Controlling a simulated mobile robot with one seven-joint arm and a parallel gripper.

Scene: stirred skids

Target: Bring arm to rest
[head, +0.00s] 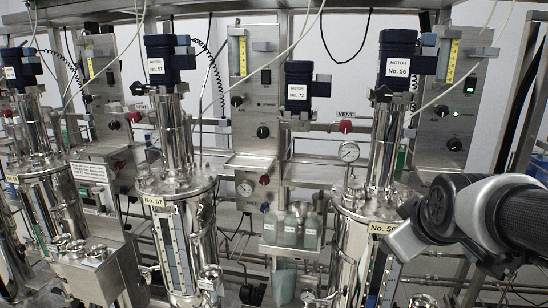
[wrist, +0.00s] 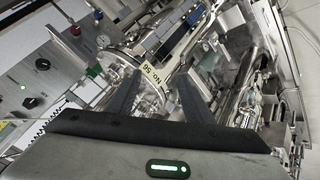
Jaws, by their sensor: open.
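My gripper (wrist: 160,78) shows in the wrist view as two dark fingers set apart, with nothing held between them. Beyond the fingers is the steel vessel with the yellow "No. 56" label (wrist: 157,73), seen tilted; I cannot tell the exact distance. In the head view my arm (head: 490,215) reaches in from the right edge, and its bent joint covers part of vessel No. 56 (head: 352,235). My gripper's fingers cannot be made out in the head view.
Vessel No. 57 (head: 180,235) stands left of centre, with motor No. 57 (head: 168,62) on top. Motor No. 56 (head: 398,60) tops the right vessel. Bottles (head: 290,230) sit in a holder between them. A control panel (wrist: 45,75) is at left in the wrist view. Thin hoses hang above.

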